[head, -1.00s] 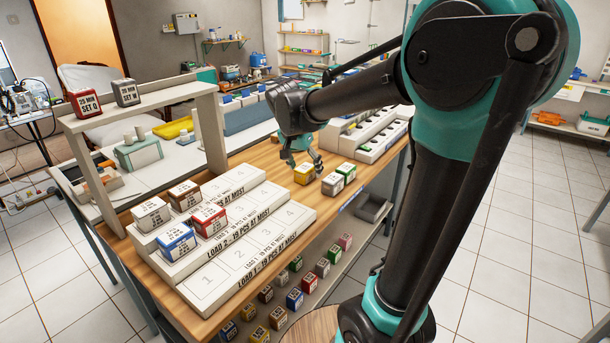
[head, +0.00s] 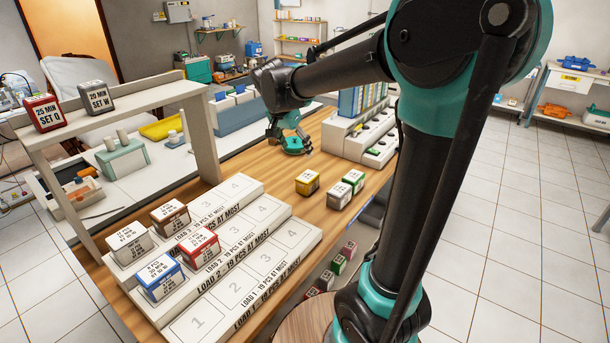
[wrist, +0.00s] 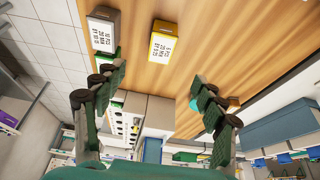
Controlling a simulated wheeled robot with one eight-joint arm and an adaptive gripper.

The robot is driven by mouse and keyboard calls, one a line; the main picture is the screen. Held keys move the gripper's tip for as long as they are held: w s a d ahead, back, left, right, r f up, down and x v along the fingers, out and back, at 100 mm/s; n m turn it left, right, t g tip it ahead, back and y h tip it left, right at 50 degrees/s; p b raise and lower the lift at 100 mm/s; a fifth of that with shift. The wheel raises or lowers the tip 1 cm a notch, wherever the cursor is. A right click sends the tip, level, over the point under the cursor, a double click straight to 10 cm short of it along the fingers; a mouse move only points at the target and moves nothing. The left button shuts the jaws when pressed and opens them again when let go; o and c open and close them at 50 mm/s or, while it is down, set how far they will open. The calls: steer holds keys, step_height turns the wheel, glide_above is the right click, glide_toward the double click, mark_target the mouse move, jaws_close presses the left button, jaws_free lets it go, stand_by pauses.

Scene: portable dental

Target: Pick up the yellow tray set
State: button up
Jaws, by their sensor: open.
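The yellow tray set (head: 307,183) is a small yellow box with a white printed label. It stands on the bare wooden tabletop, left of a grey box (head: 339,196) and a green-and-white box (head: 354,179). In the wrist view the yellow tray set (wrist: 164,43) is at the top middle, beyond the fingertips and roughly between their lines. My gripper (head: 292,150) is behind and slightly left of the yellow tray set in the head view, apart from it. In the wrist view the fingers of my gripper (wrist: 157,76) are spread with nothing between them.
A stepped white load rack (head: 270,250) with several labelled boxes is at the front left. A white shelf (head: 120,101) bears a red and a grey box. A white stepped holder (head: 365,140) stands behind at the right. The wood around the yellow tray set is mostly clear.

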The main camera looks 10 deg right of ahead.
glide_toward(307, 176)
steer(key=x, duration=0.5)
steer(key=shift+s+a, duration=0.1)
steer(key=shift+a, duration=0.05)
steer(key=shift+x, duration=3)
steer(key=shift+r, duration=0.1)
steer(key=shift+c, duration=0.4)
steer(key=c, duration=1.3)
